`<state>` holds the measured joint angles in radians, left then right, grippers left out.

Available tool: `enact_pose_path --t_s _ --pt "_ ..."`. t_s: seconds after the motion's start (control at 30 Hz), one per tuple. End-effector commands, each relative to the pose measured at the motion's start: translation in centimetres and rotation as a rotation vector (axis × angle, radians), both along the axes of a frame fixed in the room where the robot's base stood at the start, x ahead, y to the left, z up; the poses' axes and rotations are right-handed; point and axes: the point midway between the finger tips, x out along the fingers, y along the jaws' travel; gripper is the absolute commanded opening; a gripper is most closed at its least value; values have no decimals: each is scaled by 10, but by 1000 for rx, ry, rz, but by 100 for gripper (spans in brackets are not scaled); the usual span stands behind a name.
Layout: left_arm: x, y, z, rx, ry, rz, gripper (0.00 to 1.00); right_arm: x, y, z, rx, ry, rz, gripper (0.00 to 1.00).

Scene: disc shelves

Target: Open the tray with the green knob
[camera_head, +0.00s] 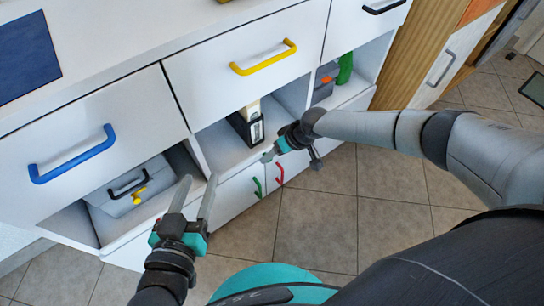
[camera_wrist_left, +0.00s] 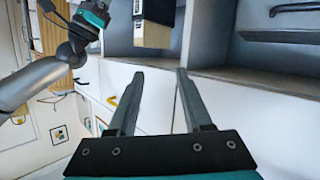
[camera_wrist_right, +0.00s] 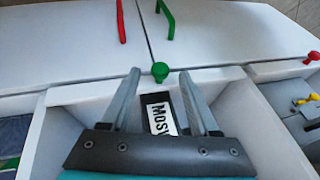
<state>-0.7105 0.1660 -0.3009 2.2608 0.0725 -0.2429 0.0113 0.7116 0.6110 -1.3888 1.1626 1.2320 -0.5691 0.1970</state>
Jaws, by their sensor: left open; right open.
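The green knob (camera_wrist_right: 160,71) shows in the right wrist view on the front edge of the open compartment tray (camera_wrist_right: 85,93) that holds a black box with a white label (camera_wrist_right: 160,114). My right gripper (camera_wrist_right: 159,77) is open, with its fingertips on either side of the knob in the picture; I cannot tell whether they touch it. In the head view my right gripper (camera_head: 270,155) is in front of the middle compartment, and the knob is not visible there. My left gripper (camera_head: 199,180) is open and empty in front of the cabinet, near the left compartment.
Drawers above have a blue handle (camera_head: 72,155), a yellow handle (camera_head: 263,58) and a black handle (camera_head: 384,7). A grey toolbox (camera_head: 125,190) sits in the left compartment. Doors below have a green handle (camera_head: 257,187) and a red handle (camera_head: 280,173). A red knob (camera_wrist_right: 313,57) marks the neighbouring tray. Tiled floor is clear.

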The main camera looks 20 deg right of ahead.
Motion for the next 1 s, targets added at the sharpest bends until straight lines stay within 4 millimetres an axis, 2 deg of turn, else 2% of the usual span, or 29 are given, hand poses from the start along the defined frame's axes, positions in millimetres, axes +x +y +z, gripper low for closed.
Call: enact_pose_path --t_s 0.4,0.87,1.0 --pt "-8 -10 12 -107 -158 8 50 5 5 -14 0 -1 1 62" --pt "-10 -11 15 -124 -185 11 50 5 6 -15 0 -1 1 62" --pt "-10 -11 15 -123 -185 10 50 5 6 -15 0 -1 1 46"
